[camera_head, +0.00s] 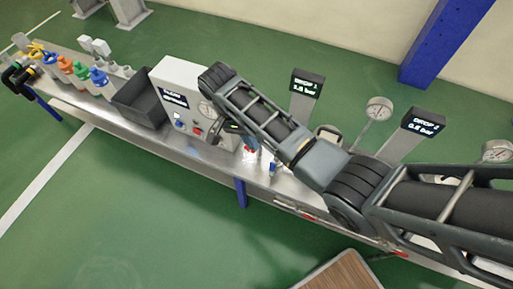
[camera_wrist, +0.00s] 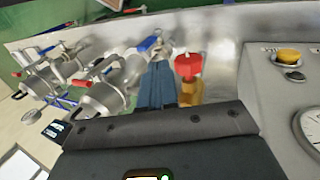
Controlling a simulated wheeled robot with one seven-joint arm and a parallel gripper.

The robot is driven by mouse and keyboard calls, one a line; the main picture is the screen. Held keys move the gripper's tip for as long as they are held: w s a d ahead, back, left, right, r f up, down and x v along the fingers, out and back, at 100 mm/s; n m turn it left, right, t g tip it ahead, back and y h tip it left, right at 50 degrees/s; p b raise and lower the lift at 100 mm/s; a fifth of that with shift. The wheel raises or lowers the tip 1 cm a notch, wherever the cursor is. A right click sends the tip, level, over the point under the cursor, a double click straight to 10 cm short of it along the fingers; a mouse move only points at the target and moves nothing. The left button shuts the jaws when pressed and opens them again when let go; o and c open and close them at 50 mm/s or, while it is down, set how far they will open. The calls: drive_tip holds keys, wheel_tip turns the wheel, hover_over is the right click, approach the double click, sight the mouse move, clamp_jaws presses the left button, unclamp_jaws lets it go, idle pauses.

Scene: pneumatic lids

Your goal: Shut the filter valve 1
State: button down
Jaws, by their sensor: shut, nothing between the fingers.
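My gripper (camera_wrist: 157,68) is shut and empty in the wrist view, its dark blue fingers pointing away over the metal bench. A brass valve with a red knob (camera_wrist: 188,66) stands just right of the fingers; I cannot tell whether they touch. A small blue handle (camera_wrist: 150,43) shows beyond the fingertips. In the head view a red part (camera_head: 250,150) and a blue handle (camera_head: 272,168) sit on the bench below my arm. No label readable here shows which is filter valve 1. My arm covers part of this area in the head view.
A grey control box (camera_head: 180,85) with gauge and buttons stands left of my arm; its yellow button (camera_wrist: 288,56) shows in the wrist view. Metal vessels with red handles (camera_wrist: 98,96) lie left. A dark bin (camera_head: 140,100) and colored bottles (camera_head: 80,69) stand farther left. The front floor is largely clear.

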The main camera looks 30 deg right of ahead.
sight(272, 167)
drive_tip(key=x, duration=0.9)
